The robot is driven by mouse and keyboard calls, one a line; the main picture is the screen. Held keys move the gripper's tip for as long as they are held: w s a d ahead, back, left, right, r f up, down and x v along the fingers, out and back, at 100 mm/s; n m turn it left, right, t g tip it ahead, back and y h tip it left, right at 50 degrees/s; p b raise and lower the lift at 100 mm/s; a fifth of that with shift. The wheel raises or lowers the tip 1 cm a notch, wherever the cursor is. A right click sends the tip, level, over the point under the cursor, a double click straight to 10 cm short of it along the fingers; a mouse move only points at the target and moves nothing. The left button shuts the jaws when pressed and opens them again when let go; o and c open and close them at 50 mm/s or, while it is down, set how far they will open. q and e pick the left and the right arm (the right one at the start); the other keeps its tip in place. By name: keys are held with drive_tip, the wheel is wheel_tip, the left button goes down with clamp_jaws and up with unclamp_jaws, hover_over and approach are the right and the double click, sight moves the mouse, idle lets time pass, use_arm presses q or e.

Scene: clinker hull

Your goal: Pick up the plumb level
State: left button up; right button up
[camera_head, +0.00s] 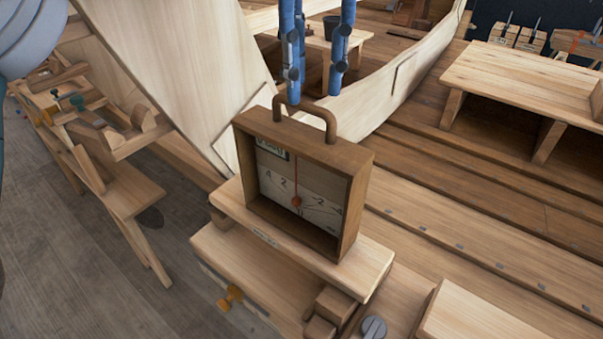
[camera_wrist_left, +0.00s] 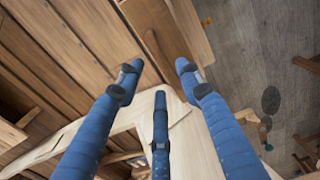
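The plumb level (camera_head: 357,205) is a brown wooden box with a white dial, a red pointer and a curved wooden handle on top. It stands upright on a pale wooden block (camera_head: 370,275). My left gripper (camera_head: 314,90) points down just above the handle, its blue fingers spread and nothing held. The fingertips are near the handle's top; whether they touch it I cannot tell. In the left wrist view the open fingers (camera_wrist_left: 158,76) spread around the near end of the level's brown top (camera_wrist_left: 150,25). My right gripper is not in view.
A pale boat hull (camera_head: 180,60) rises behind the level. A wooden bench with tools (camera_head: 110,190) stands at the left. A plank bench (camera_head: 520,85) is at the right. An orange knob (camera_head: 230,296) and a grey knob (camera_head: 374,327) sit low near the block.

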sight(308, 132)
use_arm(q)
drive_tip(key=f, duration=0.2)
drive_tip(key=f+b, duration=0.1)
drive_tip(key=f, duration=0.2)
drive_tip(key=s+f, duration=0.1)
drive_tip(key=f, duration=0.1)
drive_tip(key=shift+f, duration=0.3)
drive_tip(key=shift+w+f, duration=0.25)
drive_tip(key=shift+f, duration=0.3)
wheel_tip(308, 132, down, 6)
drive_tip(key=shift+r, duration=0.2)
drive_tip(key=shift+f, duration=0.2)
drive_tip(key=shift+s, duration=0.1)
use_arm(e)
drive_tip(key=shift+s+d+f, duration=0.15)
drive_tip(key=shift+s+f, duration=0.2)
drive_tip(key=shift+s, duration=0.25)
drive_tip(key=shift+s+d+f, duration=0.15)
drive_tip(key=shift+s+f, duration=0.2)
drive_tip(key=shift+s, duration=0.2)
use_arm(q)
clamp_jaws()
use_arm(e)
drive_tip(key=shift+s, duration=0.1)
